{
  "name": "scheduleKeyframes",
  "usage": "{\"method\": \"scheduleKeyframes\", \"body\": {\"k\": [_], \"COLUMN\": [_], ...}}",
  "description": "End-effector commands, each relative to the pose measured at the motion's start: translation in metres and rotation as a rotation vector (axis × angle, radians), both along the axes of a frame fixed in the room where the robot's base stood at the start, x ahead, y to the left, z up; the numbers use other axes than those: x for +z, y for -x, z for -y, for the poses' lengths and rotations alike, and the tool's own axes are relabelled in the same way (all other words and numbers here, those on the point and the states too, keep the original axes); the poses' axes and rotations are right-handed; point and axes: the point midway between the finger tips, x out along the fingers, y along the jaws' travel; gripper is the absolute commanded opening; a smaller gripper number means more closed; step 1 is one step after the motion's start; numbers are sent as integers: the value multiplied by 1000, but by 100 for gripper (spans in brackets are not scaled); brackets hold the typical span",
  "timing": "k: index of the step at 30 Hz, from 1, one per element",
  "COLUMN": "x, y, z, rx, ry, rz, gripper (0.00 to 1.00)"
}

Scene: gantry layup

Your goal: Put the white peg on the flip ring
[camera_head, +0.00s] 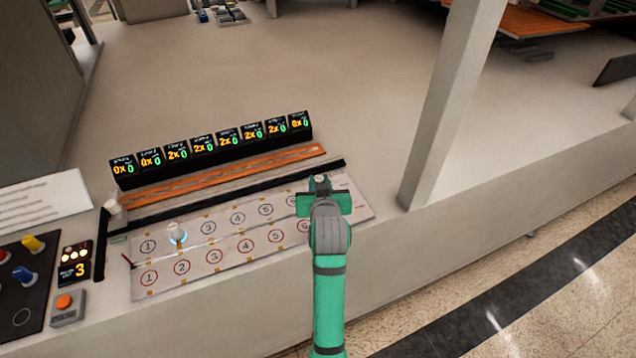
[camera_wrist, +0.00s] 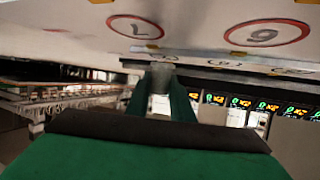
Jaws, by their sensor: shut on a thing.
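My gripper (camera_head: 320,188) is over the right end of the numbered board (camera_head: 355,205). It is shut on a pale peg (camera_head: 320,179), whose grey end shows between the fingers in the wrist view (camera_wrist: 162,78). It looks like the white peg, though its colour is shaded there. The wrist view shows the board upside down, with red rings 7 (camera_wrist: 135,27) and 6 (camera_wrist: 267,33) near the peg. I cannot tell whether the peg touches the board. Which ring is the flip ring is not clear; a bare white ring (camera_head: 22,317) is on the dark panel at left.
A white cylinder with a blue glow (camera_head: 177,232) stands at the second place of the upper row. Lit counters (camera_head: 210,148) and an orange strip (camera_head: 230,174) lie behind the board. Yellow (camera_head: 33,244) and blue (camera_head: 25,276) pegs stand at left. A post (camera_head: 445,110) rises at right.

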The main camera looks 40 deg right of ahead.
Motion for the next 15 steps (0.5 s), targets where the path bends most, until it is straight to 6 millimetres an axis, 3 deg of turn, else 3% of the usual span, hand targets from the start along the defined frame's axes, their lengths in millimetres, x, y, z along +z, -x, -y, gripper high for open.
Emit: {"method": "scheduleKeyframes", "body": {"k": [14,15], "x": [-10,-10], "y": [1,1], "z": [1,1], "rx": [-2,-2], "ry": [0,0], "rz": [0,1], "gripper": [0,26]}}
